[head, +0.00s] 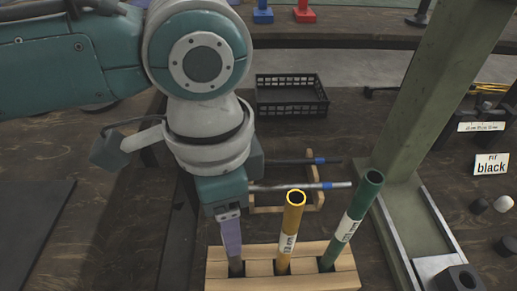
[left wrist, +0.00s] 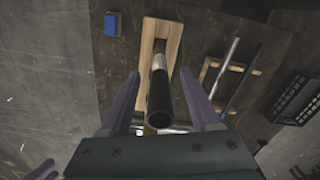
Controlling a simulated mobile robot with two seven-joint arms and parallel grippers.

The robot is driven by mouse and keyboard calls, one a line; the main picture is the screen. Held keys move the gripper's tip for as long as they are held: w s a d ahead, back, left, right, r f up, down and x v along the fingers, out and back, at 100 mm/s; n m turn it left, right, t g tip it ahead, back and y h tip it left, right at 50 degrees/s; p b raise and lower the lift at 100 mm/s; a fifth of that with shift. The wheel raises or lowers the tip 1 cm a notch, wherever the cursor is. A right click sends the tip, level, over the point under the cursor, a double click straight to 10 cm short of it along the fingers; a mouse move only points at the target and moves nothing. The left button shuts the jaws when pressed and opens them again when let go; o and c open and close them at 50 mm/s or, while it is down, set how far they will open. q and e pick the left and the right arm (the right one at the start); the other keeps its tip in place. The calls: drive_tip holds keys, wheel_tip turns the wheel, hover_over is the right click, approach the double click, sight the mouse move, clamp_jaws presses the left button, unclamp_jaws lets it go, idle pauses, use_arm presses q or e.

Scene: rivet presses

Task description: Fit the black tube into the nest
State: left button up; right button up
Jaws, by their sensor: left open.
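The black tube (left wrist: 160,98) stands in the wooden rack (left wrist: 172,38) in the left wrist view, its open end towards the camera and a pale label further down. My left gripper (left wrist: 160,75) is open, with one finger on each side of the tube; I cannot tell whether either touches it. In the head view my left gripper (head: 233,258) points down at the left end of the rack (head: 300,284) and hides the black tube. A dark block with a hole (head: 462,279), possibly the nest, is at the bottom right.
A yellow tube (head: 289,232) and a green tube (head: 351,220) stand in the rack to the right. A green press column (head: 420,100) rises at right, near a "Fit black" sign (head: 491,165). A black crate (head: 290,98) sits behind.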

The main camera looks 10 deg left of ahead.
use_arm(q)
clamp_jaws()
idle(0.4)
idle(0.9)
